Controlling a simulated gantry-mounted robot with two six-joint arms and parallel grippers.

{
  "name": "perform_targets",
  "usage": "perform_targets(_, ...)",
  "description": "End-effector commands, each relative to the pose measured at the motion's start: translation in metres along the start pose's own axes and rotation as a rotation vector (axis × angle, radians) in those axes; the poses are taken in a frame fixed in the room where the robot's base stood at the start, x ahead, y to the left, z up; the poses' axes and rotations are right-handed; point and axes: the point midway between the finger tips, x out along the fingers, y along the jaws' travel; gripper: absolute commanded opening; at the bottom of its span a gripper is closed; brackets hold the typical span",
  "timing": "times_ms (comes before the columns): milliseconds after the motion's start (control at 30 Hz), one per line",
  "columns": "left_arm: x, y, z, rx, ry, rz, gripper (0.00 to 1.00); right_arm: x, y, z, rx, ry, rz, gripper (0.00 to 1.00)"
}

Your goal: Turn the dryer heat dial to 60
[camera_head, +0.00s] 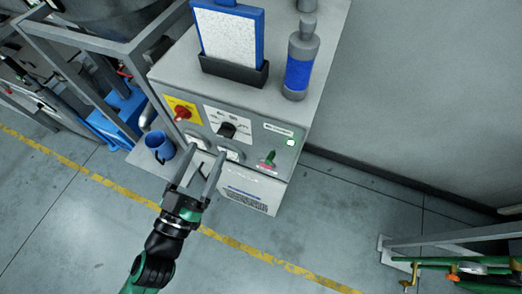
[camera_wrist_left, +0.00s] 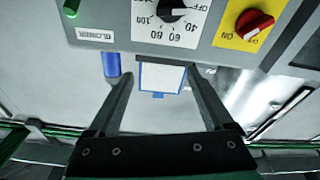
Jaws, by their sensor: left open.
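The heat dial is a black knob (camera_head: 227,130) on a white plate on the front of the grey control box (camera_head: 169,80). In the left wrist view, upside down, the dial (camera_wrist_left: 172,9) shows at the top edge, with OFF, 40, 60, 80 and 100 around it. Its pale mark seems to point toward the OFF side, but the dial is partly cut off. My left gripper (camera_head: 207,152) is open, its fingers apart with nothing between them. It is in front of the panel, below the dial in the picture, and does not hold the knob.
A red switch on a yellow plate (camera_head: 182,112) is left of the dial, a green lever (camera_head: 269,157) right. A blue-framed filter (camera_head: 229,35) and a blue-banded bottle (camera_head: 299,65) stand on the box. A blue mug (camera_head: 160,147) stands beside it. The floor in front is clear.

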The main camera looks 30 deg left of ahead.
Motion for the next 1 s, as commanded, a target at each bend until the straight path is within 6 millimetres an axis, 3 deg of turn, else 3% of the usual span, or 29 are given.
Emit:
perform_targets(33, -0.014, -0.006, 0.017, 0.019, -0.056, -0.006, 0.85, -0.001, 0.0, 0.001, 0.001, 0.0, -0.001, 0.56)
perform_targets(133, -0.032, -0.014, 0.038, 0.041, -0.128, -0.013, 0.85, -0.002, -0.001, 0.002, 0.001, 0.0, -0.001, 0.56)
perform_targets(367, -0.039, -0.017, 0.047, 0.051, -0.161, -0.013, 0.85, -0.001, -0.001, 0.001, 0.001, 0.0, -0.001, 0.56)
perform_targets(533, -0.02, -0.016, 0.044, 0.051, -0.16, -0.016, 0.85, 0.013, 0.0, -0.011, 0.001, 0.0, -0.001, 0.56)
perform_targets(800, 0.04, -0.017, 0.053, 0.051, -0.157, -0.014, 0.85, 0.036, 0.0, -0.033, 0.001, 0.0, -0.001, 0.56)
perform_targets(1000, 0.069, -0.018, 0.062, 0.05, -0.159, -0.013, 0.85, 0.041, 0.0, -0.038, 0.001, 0.0, -0.001, 0.56)
